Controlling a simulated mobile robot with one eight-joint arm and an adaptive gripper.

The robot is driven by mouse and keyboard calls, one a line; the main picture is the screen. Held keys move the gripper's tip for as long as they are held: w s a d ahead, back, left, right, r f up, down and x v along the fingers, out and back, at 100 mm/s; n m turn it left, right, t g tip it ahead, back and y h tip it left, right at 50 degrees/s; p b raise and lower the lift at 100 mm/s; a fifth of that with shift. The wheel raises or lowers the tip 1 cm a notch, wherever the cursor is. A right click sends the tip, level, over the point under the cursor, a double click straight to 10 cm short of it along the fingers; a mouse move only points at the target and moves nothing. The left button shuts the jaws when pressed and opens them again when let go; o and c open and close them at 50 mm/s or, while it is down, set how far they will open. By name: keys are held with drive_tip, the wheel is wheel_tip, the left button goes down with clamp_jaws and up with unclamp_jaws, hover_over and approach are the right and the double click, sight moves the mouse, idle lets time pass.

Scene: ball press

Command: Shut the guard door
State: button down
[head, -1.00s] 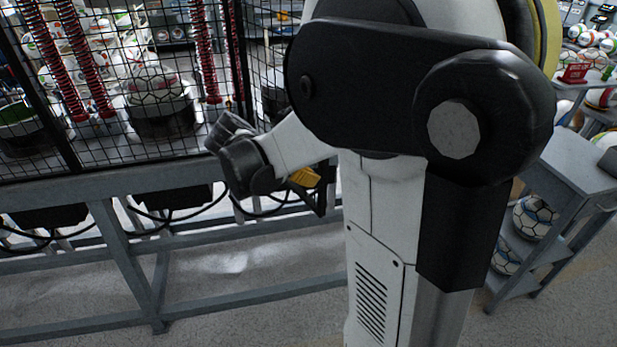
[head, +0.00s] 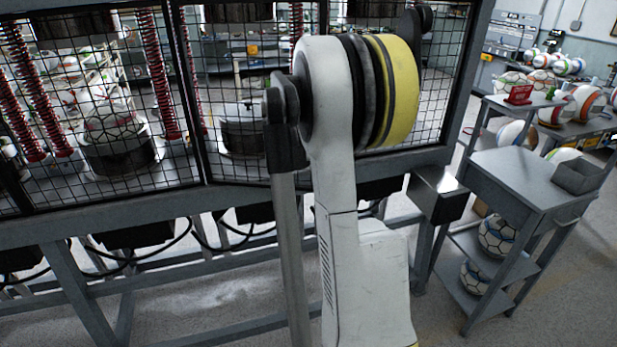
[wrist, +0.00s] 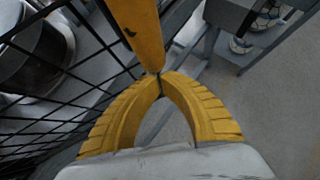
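Black wire-mesh guard panels (head: 110,110) front the press in the head view. I cannot tell which panel is the guard door or how far it stands open. In the wrist view, mesh (wrist: 75,105) runs close along the left of my gripper (wrist: 160,76). Its yellow ribbed fingers arch together and meet at the tips. A yellow bar (wrist: 138,28) reaches down to the fingertips; I cannot tell whether it is pinched or only behind them. In the head view my gripper is hidden behind my arm.
Behind the mesh stand press cups (head: 118,150) and red springs (head: 160,85). A grey bench frame (head: 100,225) runs below. A grey cart (head: 530,180) with balls stands at the right. Floor (head: 200,305) is clear in front.

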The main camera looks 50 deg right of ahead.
drive_tip(key=w+d+p, duration=0.2)
drive_tip(key=w+d, duration=0.9)
drive_tip(key=d, duration=0.2)
drive_tip(key=shift+w+d+r, duration=0.2)
drive_tip(key=shift+w+d, duration=0.1)
drive_tip(key=shift+r, duration=0.1)
drive_tip(key=shift+a, duration=0.1)
